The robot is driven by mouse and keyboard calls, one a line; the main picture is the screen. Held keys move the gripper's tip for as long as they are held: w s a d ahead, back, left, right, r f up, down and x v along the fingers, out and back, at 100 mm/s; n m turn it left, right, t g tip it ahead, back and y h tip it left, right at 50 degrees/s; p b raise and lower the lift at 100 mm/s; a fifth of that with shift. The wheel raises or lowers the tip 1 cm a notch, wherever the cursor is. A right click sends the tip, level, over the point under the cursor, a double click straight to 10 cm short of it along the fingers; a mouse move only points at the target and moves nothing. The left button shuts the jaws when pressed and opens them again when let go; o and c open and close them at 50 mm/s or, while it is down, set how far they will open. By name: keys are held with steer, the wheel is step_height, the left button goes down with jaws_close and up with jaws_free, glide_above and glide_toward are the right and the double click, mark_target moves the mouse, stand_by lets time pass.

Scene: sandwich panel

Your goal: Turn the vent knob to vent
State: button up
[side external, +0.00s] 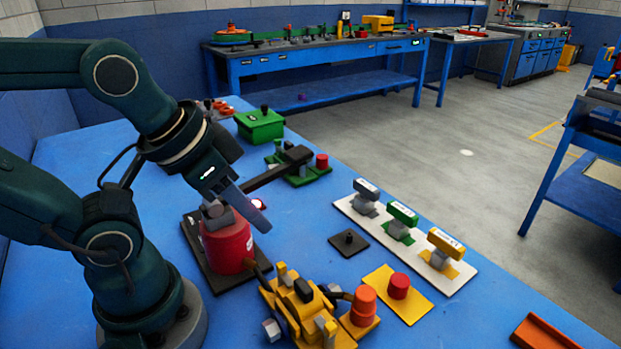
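No part carries a readable "vent" label, so I cannot tell for sure which one is the vent knob. A red cylinder (228,246) stands on a dark base plate (193,240), with a grey knob-like piece (213,211) on top. A white panel (463,277) holds three labelled handles: grey (366,187), green (402,212) and yellow (446,240). My gripper (264,222) points down and right, just right of the red cylinder's top in the picture. Its fingers overlap from this side, so their gap is hidden. Nothing is visibly held.
A black bar (275,174) reaches behind my gripper towards a green fixture (315,171). A yellow mechanism (300,300), an orange button (364,300) and a red button (398,286) lie in front. A dark plate with a small knob (348,242) sits mid-table. Blue tabletop between them is clear.

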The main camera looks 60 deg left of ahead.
steer(key=o, duration=0.5)
steer(key=shift+r, duration=0.35)
steer(key=shift+o, duration=0.7)
steer(key=r, duration=0.4)
steer(key=shift+w+a+r, duration=0.15)
steer(key=shift+a+r, duration=0.05)
steer(key=shift+r, duration=0.15)
steer(key=a+m+g+y, duration=0.1)
steer(key=a+m, duration=0.1)
steer(key=a, duration=0.1)
steer(key=w+a+m+g+y, duration=0.1)
steer(key=a+m, duration=0.2)
steer(key=a, duration=0.1)
steer(key=w+a+m+g+y, duration=0.1)
steer(key=a+m+g, duration=0.1)
steer(key=a, duration=0.1)
steer(key=shift+a+m, duration=0.3)
steer(key=shift+m, duration=0.1)
steer(key=s+a+m+g+y, duration=0.1)
steer(key=s+a+m+g, duration=0.15)
steer(key=a+m, duration=0.45)
steer(key=shift+n+g, duration=0.45)
steer(key=shift+n, duration=0.15)
steer(key=f, duration=0.9)
steer(key=a+f, duration=0.1)
steer(key=f, duration=0.4)
steer(key=shift+w+f, duration=0.1)
steer(key=shift+w, duration=0.3)
steer(key=shift+x, duration=2.8)
steer(key=shift+w, duration=0.1)
